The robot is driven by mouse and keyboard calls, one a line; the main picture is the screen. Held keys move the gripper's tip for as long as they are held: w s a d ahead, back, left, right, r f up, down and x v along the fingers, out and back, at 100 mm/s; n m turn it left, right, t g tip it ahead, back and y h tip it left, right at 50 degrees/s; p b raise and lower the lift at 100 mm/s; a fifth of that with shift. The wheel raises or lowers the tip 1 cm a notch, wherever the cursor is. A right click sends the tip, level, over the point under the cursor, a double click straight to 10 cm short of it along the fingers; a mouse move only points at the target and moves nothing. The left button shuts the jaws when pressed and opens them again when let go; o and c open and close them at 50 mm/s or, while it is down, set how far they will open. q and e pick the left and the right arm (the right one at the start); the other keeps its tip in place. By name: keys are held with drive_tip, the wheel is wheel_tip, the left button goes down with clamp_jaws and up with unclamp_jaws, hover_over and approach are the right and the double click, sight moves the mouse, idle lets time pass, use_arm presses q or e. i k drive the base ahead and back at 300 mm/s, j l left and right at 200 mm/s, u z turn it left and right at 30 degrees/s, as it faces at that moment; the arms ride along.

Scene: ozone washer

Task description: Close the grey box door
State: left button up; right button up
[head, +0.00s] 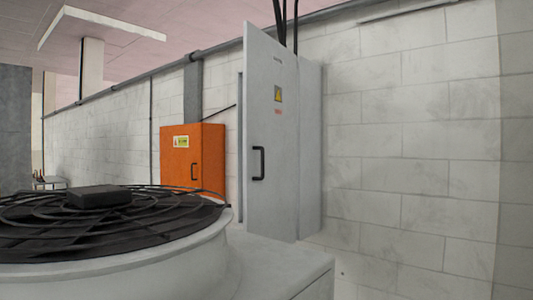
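The grey box (309,150) is a tall electrical cabinet fixed to the white block wall. Its door (272,200) carries a yellow warning label and a black handle (258,163). The door appears to stand open, swung out from the box towards me, with its outer face showing. The inside of the box is hidden behind the door. Neither of my grippers shows in the head view.
A large round fan unit (120,262) with a black grille fills the lower left foreground. A pale casing (275,265) stands below the door. An orange box (208,160) hangs on the wall further back. Black cables rise above the grey box.

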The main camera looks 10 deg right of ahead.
sight(269, 105)
drive_tip(key=i+l+u, duration=0.1)
drive_tip(key=l, duration=0.3)
drive_tip(key=i+l+u, duration=0.15)
drive_tip(key=i+l, duration=0.15)
drive_tip(key=i+l+u, duration=0.1)
drive_tip(key=l, duration=0.4)
drive_tip(key=i+l+u, duration=0.1)
drive_tip(key=i+l, duration=0.15)
drive_tip(key=l, duration=0.2)
drive_tip(key=i+l+u, duration=0.1)
drive_tip(key=l, duration=0.3)
drive_tip(key=i+l+u, duration=0.15)
drive_tip(key=l, duration=0.3)
drive_tip(key=i+l+u, duration=0.1)
drive_tip(key=l, duration=0.4)
drive_tip(key=i+l+u, duration=0.1)
drive_tip(key=l, duration=0.35)
